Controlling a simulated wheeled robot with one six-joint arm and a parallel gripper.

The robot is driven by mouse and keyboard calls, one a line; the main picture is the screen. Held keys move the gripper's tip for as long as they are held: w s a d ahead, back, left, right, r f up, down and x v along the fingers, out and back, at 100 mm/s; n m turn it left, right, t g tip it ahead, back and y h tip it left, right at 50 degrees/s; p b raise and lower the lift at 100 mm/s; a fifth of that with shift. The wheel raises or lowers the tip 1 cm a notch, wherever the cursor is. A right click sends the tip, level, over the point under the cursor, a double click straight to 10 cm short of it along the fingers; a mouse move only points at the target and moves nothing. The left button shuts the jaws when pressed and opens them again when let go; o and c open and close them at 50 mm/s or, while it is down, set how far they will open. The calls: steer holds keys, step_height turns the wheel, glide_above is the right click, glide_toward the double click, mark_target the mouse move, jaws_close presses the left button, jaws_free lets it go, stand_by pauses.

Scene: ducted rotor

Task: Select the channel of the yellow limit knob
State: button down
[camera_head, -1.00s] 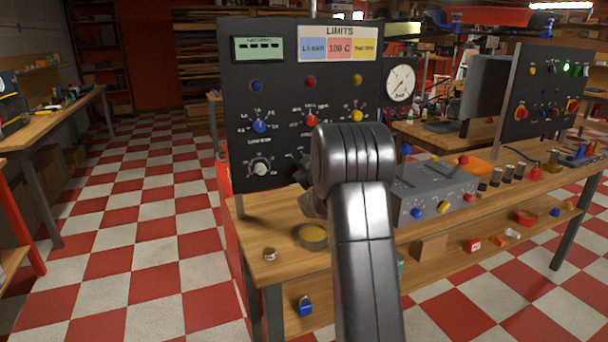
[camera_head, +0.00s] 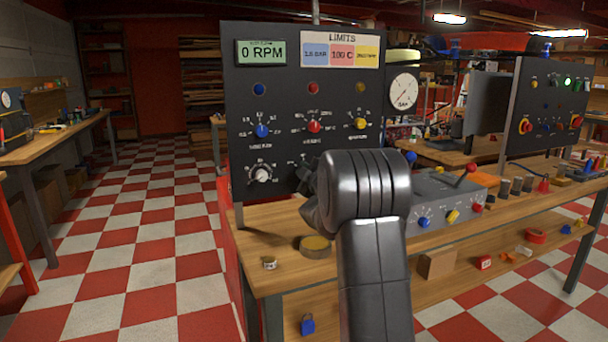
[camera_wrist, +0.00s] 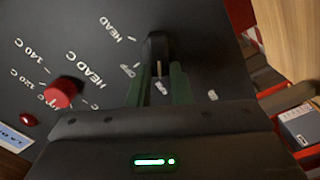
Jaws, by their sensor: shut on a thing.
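The upright black panel (camera_head: 290,90) carries the yellow limit knob (camera_head: 360,123) on its right side, below a yellow lamp (camera_head: 361,87). The panel's green display (camera_head: 261,52) reads "0 RPM". In the wrist view my gripper (camera_wrist: 158,82) is shut on a black selector knob (camera_wrist: 156,46). The knob's pale pointer line faces down in that view, towards a mark partly hidden between my fingers. "HEAD" and "OFF" are printed to its left. In the head view my wrist and arm hide the gripper and this knob.
A blue knob (camera_head: 262,131), a red knob (camera_head: 314,126) and a white knob (camera_head: 261,175) sit on the same panel. A round gauge (camera_head: 404,91) is at its right. A grey control box (camera_head: 440,197) and a round tin (camera_head: 315,246) stand on the bench near my arm.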

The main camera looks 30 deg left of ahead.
steer(key=c, duration=1.3)
jaws_free()
steer(key=v, duration=1.4)
steer(key=shift+w+a, duration=0.1)
steer(key=x, duration=1.3)
steer(key=shift+w+a, duration=0.25)
steer(key=shift+a, duration=0.1)
